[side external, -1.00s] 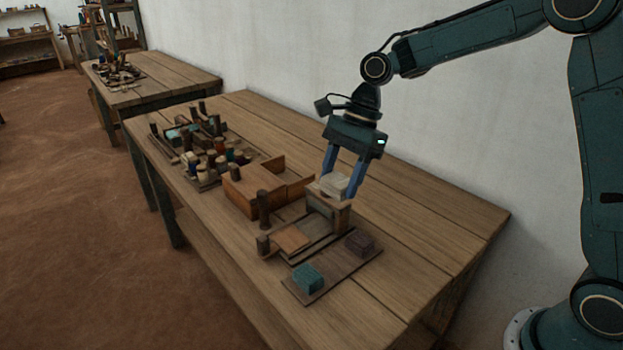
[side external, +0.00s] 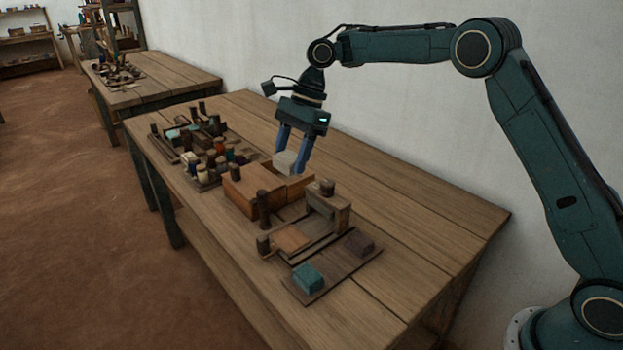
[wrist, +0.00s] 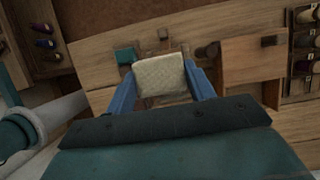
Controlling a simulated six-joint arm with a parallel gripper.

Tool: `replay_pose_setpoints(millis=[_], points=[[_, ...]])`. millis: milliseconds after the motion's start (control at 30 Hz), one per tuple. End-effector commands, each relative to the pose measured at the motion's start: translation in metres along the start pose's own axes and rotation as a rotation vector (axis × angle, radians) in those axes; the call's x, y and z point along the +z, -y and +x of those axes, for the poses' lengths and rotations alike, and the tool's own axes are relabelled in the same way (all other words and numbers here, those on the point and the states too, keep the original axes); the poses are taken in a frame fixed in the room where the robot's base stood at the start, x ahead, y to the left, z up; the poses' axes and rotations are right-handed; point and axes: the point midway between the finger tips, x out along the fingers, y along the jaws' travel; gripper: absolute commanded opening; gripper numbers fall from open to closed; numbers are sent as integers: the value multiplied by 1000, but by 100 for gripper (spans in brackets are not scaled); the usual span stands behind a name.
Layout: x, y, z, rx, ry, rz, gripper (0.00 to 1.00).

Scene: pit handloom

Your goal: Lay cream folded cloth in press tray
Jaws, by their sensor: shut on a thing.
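The cream folded cloth (side external: 285,161) is a small pale block between the blue fingers of my gripper (side external: 291,160). My gripper is shut on it and holds it up by the far side of the wooden box; the exact height is hard to tell. In the wrist view the cloth (wrist: 160,76) fills the space between the fingers (wrist: 163,84) and hides what lies beneath. The wooden press assembly stands nearer the camera, with a flat orange-brown panel (side external: 291,238) and an upright block (side external: 328,205). I cannot tell which part is the press tray.
The wooden box (side external: 243,192) and a dark post (side external: 263,208) stand close by. A teal folded block (side external: 308,278) and a dark purple one (side external: 359,243) lie on a board in front. Several spools (side external: 208,160) crowd the far left. The wall side of the table is clear.

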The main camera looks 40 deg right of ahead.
Motion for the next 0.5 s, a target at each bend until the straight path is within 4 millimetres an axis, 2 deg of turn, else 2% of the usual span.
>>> replay_pose_setpoints(millis=[500], points=[[1, 7, 5, 0, -4, 0, 32]])
